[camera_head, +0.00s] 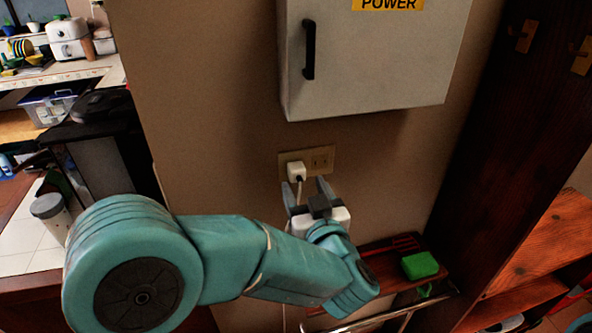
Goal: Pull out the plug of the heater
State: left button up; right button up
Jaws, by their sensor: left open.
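A white plug (296,171) sits in the left part of a beige wall outlet (320,160), and its white cord hangs down from it. My left gripper (306,188) is just below the outlet with its fingers pointing up towards the plug. Its fingers are apart, one on each side of the cord in the picture; I cannot tell whether they touch it. The right socket of the outlet is empty. The heater itself cannot be made out. My right gripper is not in view.
A grey power box (375,55) with a black handle is on the wall above the outlet. A small wooden shelf (375,252) with a green sponge (419,265) is at lower right. A dark wood cabinet (490,120) stands on the right, and a cluttered counter (90,75) on the left.

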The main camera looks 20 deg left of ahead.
aim_at(299, 177)
pick_arm(q)
jog(key=shift+x, duration=2.4)
grip_shut()
jog(key=shift+s, duration=0.1)
jog(key=shift+d, duration=0.1)
jog(key=shift+v, duration=2.85)
jog(key=shift+s, duration=0.1)
